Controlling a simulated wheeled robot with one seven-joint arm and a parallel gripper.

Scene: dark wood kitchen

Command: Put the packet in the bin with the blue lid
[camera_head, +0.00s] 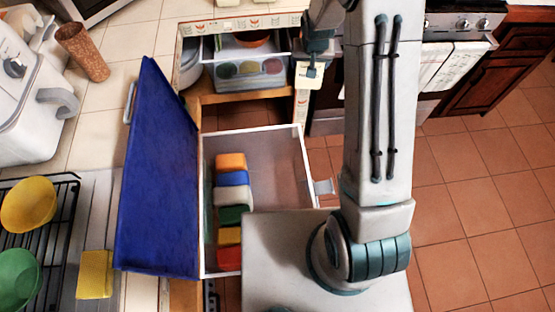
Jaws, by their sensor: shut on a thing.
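My gripper (312,68) is at the top centre, beside the upper part of my arm. It is shut on a small cream packet (308,82), held in front of the cabinet; the fingers cover part of it. A large blue panel (155,185) rises along the left side of an open white-walled box or drawer (270,160). It looks like a raised blue lid, but I cannot tell whether it is hinged to the box. A row of coloured blocks or packets (233,196) lies inside the box on the left. My gripper is beyond and above the box's far end.
A higher open drawer (248,70) holds containers. A dish rack (60,230) with bowls, a yellow sponge (95,274) and a white appliance (35,100) stand on the left counter. The oven (455,65) is at the back right. The tiled floor (470,200) at right is clear.

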